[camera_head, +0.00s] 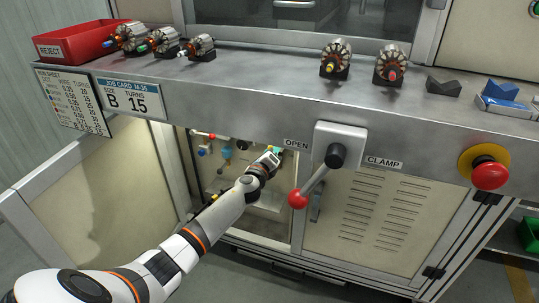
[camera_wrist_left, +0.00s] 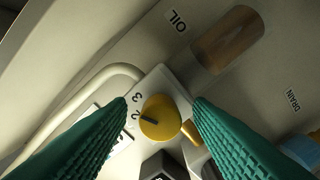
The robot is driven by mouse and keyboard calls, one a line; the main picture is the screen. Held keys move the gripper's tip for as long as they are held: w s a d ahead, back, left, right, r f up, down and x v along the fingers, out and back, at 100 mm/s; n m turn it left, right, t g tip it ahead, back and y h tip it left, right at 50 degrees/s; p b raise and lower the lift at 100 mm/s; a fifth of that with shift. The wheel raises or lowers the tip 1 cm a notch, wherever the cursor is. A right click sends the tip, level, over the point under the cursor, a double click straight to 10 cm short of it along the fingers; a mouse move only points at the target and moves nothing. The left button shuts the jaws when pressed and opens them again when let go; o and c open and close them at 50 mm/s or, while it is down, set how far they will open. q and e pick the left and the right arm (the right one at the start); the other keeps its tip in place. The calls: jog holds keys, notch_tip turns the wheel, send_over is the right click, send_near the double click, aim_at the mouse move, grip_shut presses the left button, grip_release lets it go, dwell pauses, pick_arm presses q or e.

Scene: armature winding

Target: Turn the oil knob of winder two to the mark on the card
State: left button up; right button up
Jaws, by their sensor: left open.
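In the left wrist view a round yellow knob (camera_wrist_left: 160,117) sits on a pale plate below the OIL label (camera_wrist_left: 174,20). A dark line on its face points left, near the printed 2; a 3 is printed above that. My left gripper (camera_wrist_left: 160,103) is open, its green fingers either side of the knob, with gaps visible. In the head view my left gripper (camera_head: 272,154) reaches into the open cabinet and hides the knob. My right gripper is out of view.
The cabinet door (camera_head: 100,190) stands open at left. A clamp lever with a red ball (camera_head: 298,199) hangs right of my arm. A red emergency button (camera_head: 490,173) is at far right. In the wrist view a brownish cylinder (camera_wrist_left: 228,40) and a DRAIN label (camera_wrist_left: 292,100) are nearby.

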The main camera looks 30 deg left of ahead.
pick_arm(q)
jog(key=p+v, duration=0.2)
jog(key=v, duration=1)
jog(key=shift+p, duration=0.3)
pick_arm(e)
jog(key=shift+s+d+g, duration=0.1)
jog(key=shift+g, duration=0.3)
pick_arm(q)
jog(key=shift+f, duration=0.1)
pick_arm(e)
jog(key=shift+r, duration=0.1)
